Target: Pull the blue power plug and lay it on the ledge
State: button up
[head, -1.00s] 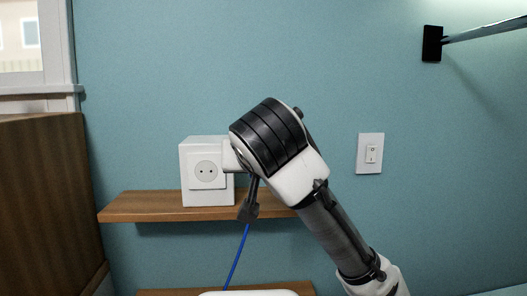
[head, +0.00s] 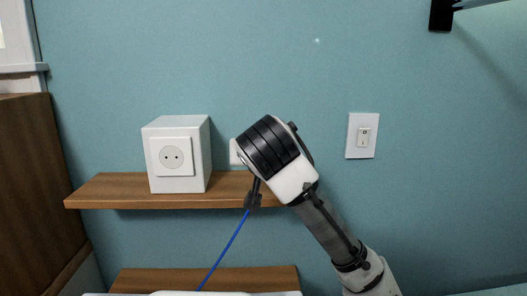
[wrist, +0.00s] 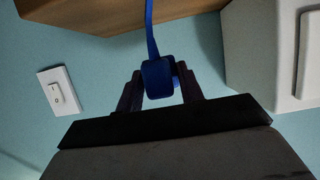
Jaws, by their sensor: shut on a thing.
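My gripper (wrist: 161,88) is shut on the blue power plug (wrist: 158,78), whose blue cord trails away at the top of the wrist view. In the head view the gripper (head: 253,198) is small and dark below my wrist, and the blue cord (head: 224,248) hangs from it down to the left. The plug itself is hidden there.
A light switch (head: 362,136) is on the wall to the right. A lower wooden board (head: 205,280) lies below the ledge, and a brown cabinet (head: 30,190) stands at left. The ledge's left end is bare.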

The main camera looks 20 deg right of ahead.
jog(key=shift+f+b, duration=2.1)
jog(key=shift+f, duration=0.7)
jog(key=o, duration=1.4)
jog(key=shift+c, duration=0.2)
jog(key=b+v, duration=0.1)
jog(key=v, duration=1.3)
jog(key=shift+w+a, duration=0.1)
